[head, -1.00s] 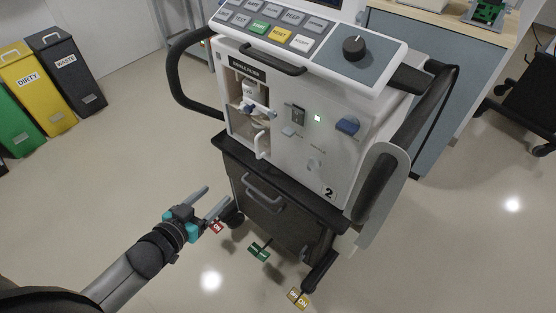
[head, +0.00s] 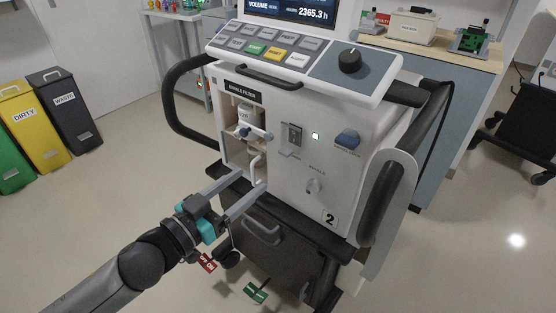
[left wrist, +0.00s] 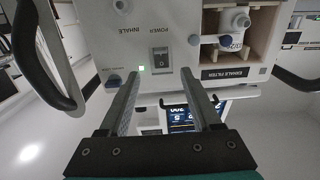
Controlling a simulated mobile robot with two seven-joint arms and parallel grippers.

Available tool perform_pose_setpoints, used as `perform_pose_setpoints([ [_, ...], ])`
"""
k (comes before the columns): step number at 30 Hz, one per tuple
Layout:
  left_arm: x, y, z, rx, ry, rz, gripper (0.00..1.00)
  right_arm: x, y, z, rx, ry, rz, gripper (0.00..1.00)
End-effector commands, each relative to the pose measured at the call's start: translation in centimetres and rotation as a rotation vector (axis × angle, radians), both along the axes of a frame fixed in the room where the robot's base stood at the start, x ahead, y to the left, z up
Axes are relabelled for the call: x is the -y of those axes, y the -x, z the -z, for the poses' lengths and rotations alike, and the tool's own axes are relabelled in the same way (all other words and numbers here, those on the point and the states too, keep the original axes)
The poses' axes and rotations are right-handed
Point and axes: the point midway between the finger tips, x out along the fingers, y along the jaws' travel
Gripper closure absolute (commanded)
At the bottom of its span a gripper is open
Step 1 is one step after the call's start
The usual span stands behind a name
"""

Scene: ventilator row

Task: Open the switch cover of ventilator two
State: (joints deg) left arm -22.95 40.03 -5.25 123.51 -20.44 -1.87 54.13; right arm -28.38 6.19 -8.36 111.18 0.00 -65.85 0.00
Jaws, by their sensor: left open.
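Ventilator two (head: 330,195), a white unit marked 2, stands on a dark cart in the head view. Its power switch (head: 294,134) is on the front panel, left of a small green light (head: 315,135). In the left wrist view the switch (left wrist: 160,60) shows upside down, between and beyond the fingertips. I cannot clearly make out its cover. A small light-grey piece (head: 289,153) shows just below the switch. My left gripper (head: 252,180) is open and empty, low in front of the filter bay, below and left of the switch; it also shows in the left wrist view (left wrist: 160,72). My right gripper is out of view.
The filter bay (head: 243,125) with a white handle (head: 256,170) lies left of the switch. A blue knob (head: 347,139) and grey port (head: 313,186) are to its right. A black side handle (head: 180,105) sticks out left. Open floor lies left, before the bins (head: 72,110).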

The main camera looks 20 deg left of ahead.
Motion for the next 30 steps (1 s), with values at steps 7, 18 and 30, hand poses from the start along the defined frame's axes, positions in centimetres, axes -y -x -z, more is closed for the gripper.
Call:
perform_pose_setpoints([
  [7,1.0,-2.6,0.0,0.003,-0.002,0.0,0.35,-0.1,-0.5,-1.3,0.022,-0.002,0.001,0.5],
  [18,2.5,-6.2,0.0,0.003,-0.001,-0.001,0.35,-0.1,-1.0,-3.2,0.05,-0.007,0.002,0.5],
  [30,3.9,-9.3,0.0,0.0,-0.001,-0.001,0.35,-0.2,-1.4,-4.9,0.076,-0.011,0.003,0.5],
])
